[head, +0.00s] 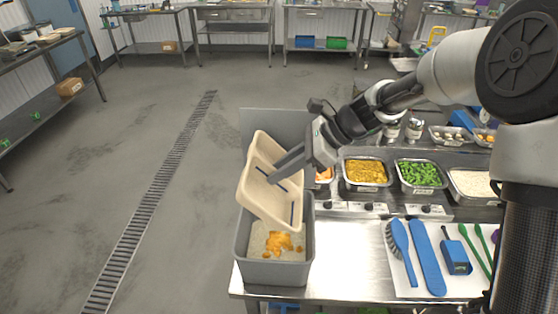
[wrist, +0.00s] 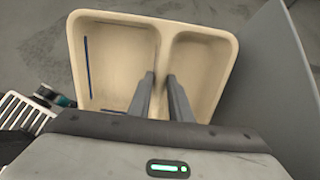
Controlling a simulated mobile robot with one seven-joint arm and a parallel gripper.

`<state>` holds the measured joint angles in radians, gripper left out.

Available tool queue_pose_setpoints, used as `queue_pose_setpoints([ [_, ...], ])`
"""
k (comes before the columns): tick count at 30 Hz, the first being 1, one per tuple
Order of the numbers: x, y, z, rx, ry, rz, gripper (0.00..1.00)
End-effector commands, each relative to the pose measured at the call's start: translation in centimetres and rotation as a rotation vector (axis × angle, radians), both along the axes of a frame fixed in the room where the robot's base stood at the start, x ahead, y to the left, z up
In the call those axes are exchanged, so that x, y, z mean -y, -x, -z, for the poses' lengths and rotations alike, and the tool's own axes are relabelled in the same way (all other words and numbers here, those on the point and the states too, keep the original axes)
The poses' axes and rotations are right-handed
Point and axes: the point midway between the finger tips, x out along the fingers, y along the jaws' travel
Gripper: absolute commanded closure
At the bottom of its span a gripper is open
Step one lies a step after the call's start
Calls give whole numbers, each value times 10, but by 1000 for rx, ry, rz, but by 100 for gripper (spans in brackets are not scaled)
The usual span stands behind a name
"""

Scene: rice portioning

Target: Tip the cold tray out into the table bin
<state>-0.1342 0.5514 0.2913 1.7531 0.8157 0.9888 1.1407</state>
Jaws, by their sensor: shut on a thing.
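A beige two-compartment tray (head: 268,213) is held steeply tilted above the grey table bin (head: 273,273) in the head view. In the wrist view both compartments of the tray (wrist: 115,60) look empty apart from thin blue lines on the walls. My gripper (head: 275,176) is shut on the divider between the compartments; its fingers also show in the wrist view (wrist: 160,95). The bin stands at the left end of the steel table. Orange-yellow food (head: 278,243) lies in the bin on top of pale, grainy food.
Steel pans of yellow food (head: 367,172), green food (head: 420,174) and white food (head: 472,184) stand right of the bin. A white board (head: 417,291) bears a blue brush (head: 399,240) and other utensils. A grey panel (head: 262,124) rises behind the tray. Open floor lies left.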

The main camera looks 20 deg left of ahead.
Motion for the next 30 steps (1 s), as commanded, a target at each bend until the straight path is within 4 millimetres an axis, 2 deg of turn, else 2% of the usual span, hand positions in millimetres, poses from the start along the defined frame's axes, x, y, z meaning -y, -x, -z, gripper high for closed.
queue_pose_setpoints([
  [1, -6, 3, -5, 36, 71, -16, 100],
  [16, -5, 2, -27, 223, 719, -10, 100],
  [20, -2, 1, -29, 236, 774, -4, 100],
  [30, -2, 1, -29, 234, 773, -4, 100],
])
